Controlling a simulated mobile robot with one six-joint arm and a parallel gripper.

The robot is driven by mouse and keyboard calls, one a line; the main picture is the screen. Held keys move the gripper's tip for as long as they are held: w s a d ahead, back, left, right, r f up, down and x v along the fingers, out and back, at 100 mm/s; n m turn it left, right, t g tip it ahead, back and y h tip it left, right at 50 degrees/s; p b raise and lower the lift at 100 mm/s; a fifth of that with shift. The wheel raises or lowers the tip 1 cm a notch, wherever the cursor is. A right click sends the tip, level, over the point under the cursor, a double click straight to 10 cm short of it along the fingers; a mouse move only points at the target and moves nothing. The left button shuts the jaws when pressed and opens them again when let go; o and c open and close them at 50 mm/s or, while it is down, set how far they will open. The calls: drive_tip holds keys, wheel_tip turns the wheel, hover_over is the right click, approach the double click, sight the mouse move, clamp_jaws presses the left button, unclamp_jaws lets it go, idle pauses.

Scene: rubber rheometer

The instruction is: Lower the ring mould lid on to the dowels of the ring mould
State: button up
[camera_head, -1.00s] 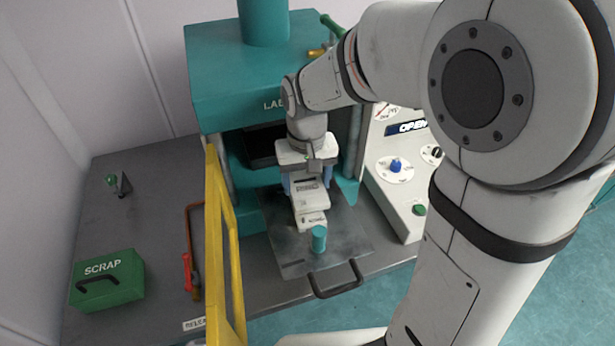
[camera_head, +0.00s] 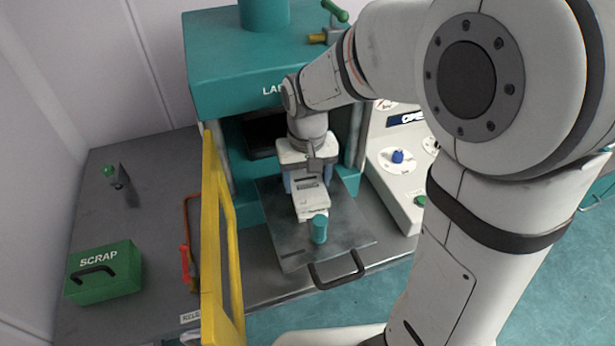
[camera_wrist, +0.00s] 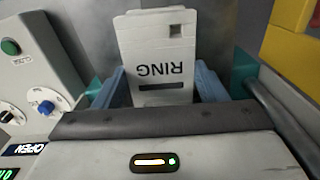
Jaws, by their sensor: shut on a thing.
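My gripper (camera_head: 306,186) is shut on the ring mould lid (camera_head: 309,196), a pale plate, inside the press opening. In the wrist view the lid (camera_wrist: 156,45) reads "RING" upside down between the two blue fingers (camera_wrist: 160,88). The pale ring mould (camera_head: 312,213) lies directly below on the metal tray (camera_head: 284,240); only its front end shows past the lid. The lid looks roughly lined up with it and very close above or touching; I cannot tell which. The dowels are hidden.
A teal cylinder (camera_head: 319,229) stands at the mould's front end. The tray has a black handle (camera_head: 337,276). A yellow guard frame (camera_head: 212,240) stands left, the control panel (camera_head: 398,180) right. A green scrap box (camera_head: 104,272) sits at the bench's far left.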

drive_tip(key=shift+f+b, duration=0.5)
drive_tip(key=shift+f, duration=0.2)
idle(0.4)
drive_tip(key=o, duration=1.3)
drive_tip(key=shift+r, duration=0.1)
wheel_tip(320, 180, up, 8)
drive_tip(key=shift+f+b, duration=0.15)
drive_tip(key=shift+b, duration=0.2)
drive_tip(key=s+d+t, duration=0.1)
drive_tip(key=s+d, duration=0.3)
drive_tip(key=s+d+m+t, duration=0.1)
drive_tip(key=s+d, duration=0.2)
drive_tip(key=s, duration=0.1)
drive_tip(key=s+d+f+t, duration=0.1)
drive_tip(key=s+d, duration=0.3)
drive_tip(key=shift+s+d+m, duration=0.3)
drive_tip(key=shift+s+m, duration=0.05)
drive_tip(key=shift+m, duration=0.05)
